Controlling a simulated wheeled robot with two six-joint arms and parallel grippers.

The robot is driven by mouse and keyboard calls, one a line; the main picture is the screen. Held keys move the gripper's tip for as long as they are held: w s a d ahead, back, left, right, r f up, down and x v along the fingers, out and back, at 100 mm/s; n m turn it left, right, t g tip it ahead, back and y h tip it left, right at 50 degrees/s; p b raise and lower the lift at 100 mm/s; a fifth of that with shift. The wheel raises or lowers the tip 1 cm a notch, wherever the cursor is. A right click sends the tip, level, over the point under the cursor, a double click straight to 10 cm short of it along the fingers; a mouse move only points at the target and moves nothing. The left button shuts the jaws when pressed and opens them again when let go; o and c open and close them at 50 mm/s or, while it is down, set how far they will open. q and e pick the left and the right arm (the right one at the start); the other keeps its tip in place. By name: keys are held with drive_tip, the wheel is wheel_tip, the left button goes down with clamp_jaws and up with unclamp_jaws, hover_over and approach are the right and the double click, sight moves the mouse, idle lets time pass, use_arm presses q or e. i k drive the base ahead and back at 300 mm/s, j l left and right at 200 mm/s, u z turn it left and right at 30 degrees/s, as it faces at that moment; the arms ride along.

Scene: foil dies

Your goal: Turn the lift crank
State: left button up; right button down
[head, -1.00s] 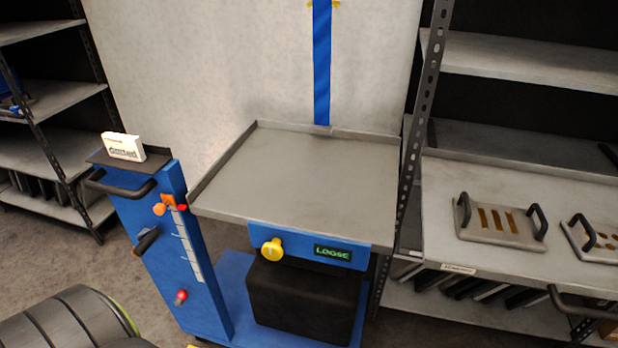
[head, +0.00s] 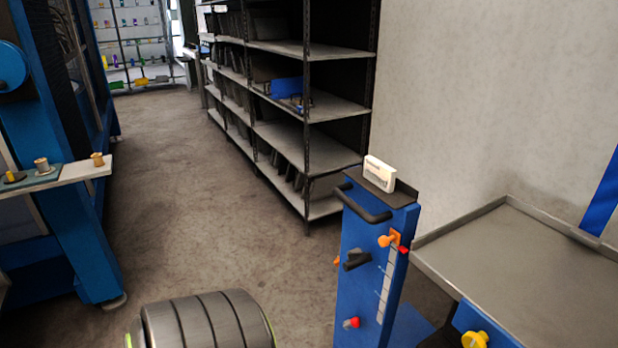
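The blue lift column (head: 372,285) stands right of centre in the head view, joined to a cart with a flat grey tray top. A black crank-like lever (head: 356,260) with a small orange end sticks out from the column's left side. Above it are an orange pointer (head: 388,240) and a red marker (head: 403,250) by a white scale strip (head: 385,285). A red knob (head: 351,323) sits low on the column. Neither of my grippers is in view, and nothing touches the crank.
The grey cart tray (head: 530,265) and a yellow knob (head: 474,340) are at right. A white box (head: 379,174) rests on top of the column. Dark shelving (head: 310,115) lines the wall behind. A blue machine (head: 60,210) stands at left. The floor (head: 190,200) between is clear.

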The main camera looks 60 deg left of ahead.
sight(357, 258)
drive_tip(key=u, duration=1.15)
drive_tip(key=i+j+z, duration=0.1)
drive_tip(key=j, duration=0.2)
drive_tip(key=j+z, duration=0.15)
drive_tip(key=j, duration=0.2)
drive_tip(key=i, duration=0.05)
